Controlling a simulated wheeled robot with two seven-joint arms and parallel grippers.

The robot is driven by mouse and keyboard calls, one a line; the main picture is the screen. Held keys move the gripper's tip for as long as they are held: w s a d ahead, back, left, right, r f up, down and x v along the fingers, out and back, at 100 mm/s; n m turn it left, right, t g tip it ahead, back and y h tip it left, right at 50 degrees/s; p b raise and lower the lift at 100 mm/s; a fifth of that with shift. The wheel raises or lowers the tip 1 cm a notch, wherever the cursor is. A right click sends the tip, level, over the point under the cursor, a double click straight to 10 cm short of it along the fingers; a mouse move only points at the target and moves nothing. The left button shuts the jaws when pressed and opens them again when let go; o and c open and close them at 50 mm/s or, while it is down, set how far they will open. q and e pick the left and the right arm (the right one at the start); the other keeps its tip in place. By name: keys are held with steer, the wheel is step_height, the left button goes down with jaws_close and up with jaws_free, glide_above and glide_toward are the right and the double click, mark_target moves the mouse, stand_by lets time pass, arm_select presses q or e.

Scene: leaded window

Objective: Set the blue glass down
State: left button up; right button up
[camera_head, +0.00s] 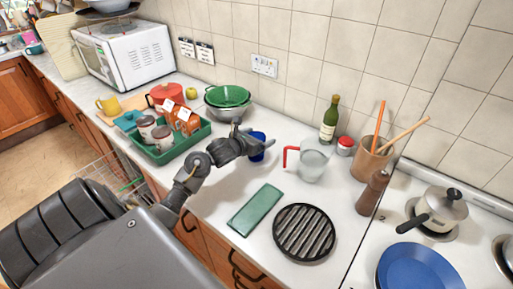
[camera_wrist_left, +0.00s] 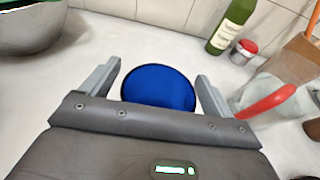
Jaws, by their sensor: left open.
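The blue glass (camera_head: 257,146) stands on the white counter, partly hidden behind my left gripper in the head view. In the left wrist view the blue glass (camera_wrist_left: 160,88) lies between the two fingers. My left gripper (camera_head: 258,139) is open around the glass, and it also shows in the left wrist view (camera_wrist_left: 158,80). A gap shows between each finger and the glass. My right gripper is not in either view.
A glass jug with a red handle (camera_head: 313,160) stands right of the glass. A green bottle (camera_head: 329,120) and a red-lidded jar (camera_head: 345,146) are behind it. A green colander in a metal bowl (camera_head: 229,110) is at the left back. A green mat (camera_head: 255,210) and black trivet (camera_head: 304,232) lie in front.

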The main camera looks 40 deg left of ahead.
arm_select(q)
steer(key=shift+w+f, duration=0.1)
steer(key=shift+w, duration=0.1)
steer(key=c, duration=1.7)
steer(key=shift+o, duration=0.2)
steer(key=shift+r+b, duration=0.4)
steer(key=shift+r, duration=0.15)
steer(key=s+d+r+b, duration=0.1)
steer(key=s+d+r, duration=0.3)
steer(key=s+r, duration=0.85)
steer(key=s+d+f+m+h+p, duration=0.1)
steer(key=d+m+h, duration=0.1)
steer(key=d, duration=0.4)
steer(key=s+d+f+m+g+h+p, duration=0.1)
steer(key=d+m+h+p, duration=0.1)
steer(key=d, duration=0.5)
steer(key=s+d+f+m+h+p, duration=0.1)
steer(key=d+m+h, duration=0.1)
steer(key=d, duration=0.4)
steer(key=shift+s+d+f+g+h, duration=0.3)
steer(key=shift+g+h, duration=0.1)
steer(key=shift+h, duration=0.2)
